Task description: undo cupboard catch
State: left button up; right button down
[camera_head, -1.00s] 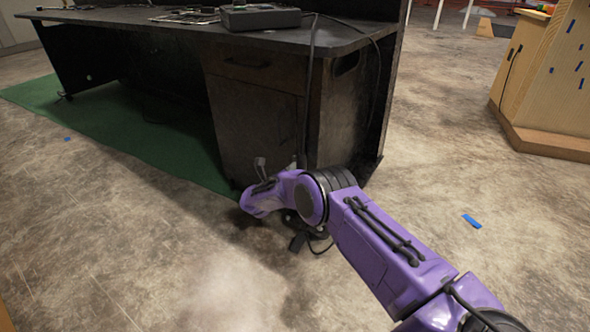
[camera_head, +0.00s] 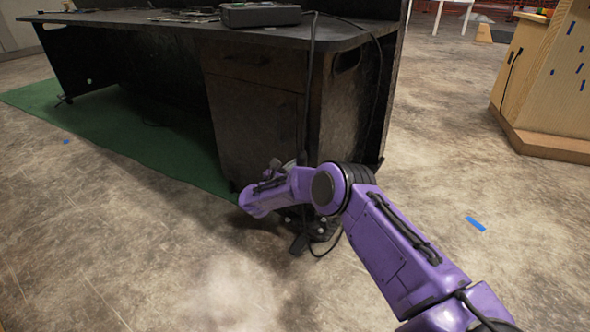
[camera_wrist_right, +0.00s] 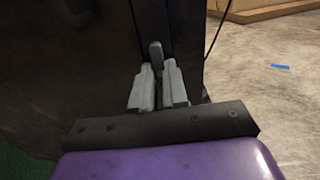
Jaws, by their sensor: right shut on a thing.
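The dark cupboard (camera_head: 255,125) stands under the right end of the black desk, with a drawer above its door. The catch's top shows just beyond the fingertips. The catch cannot be made out in the head view. My left gripper is not in view.
The black desk top (camera_head: 180,30) carries a dark grey box (camera_head: 260,15), and cables hang down the desk's right end. A green mat (camera_head: 150,155) lies left of the cupboard. A wooden cabinet (camera_head: 545,80) stands at right. The concrete floor between is open.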

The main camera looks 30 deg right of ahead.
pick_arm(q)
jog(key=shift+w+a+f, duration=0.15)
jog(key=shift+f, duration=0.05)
pick_arm(e)
jog(key=shift+a, duration=0.1)
jog(key=c, duration=1.1)
grip_release()
jog(key=shift+c, duration=0.2)
pick_arm(q)
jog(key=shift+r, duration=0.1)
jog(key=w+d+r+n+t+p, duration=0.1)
jog(key=p, duration=0.1)
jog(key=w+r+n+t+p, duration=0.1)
jog(key=p, duration=0.1)
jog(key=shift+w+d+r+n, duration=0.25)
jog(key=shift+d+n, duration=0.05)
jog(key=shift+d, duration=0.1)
pick_arm(e)
jog(key=v, duration=1)
jog(key=shift+a, duration=0.2)
jog(key=shift+s, duration=0.1)
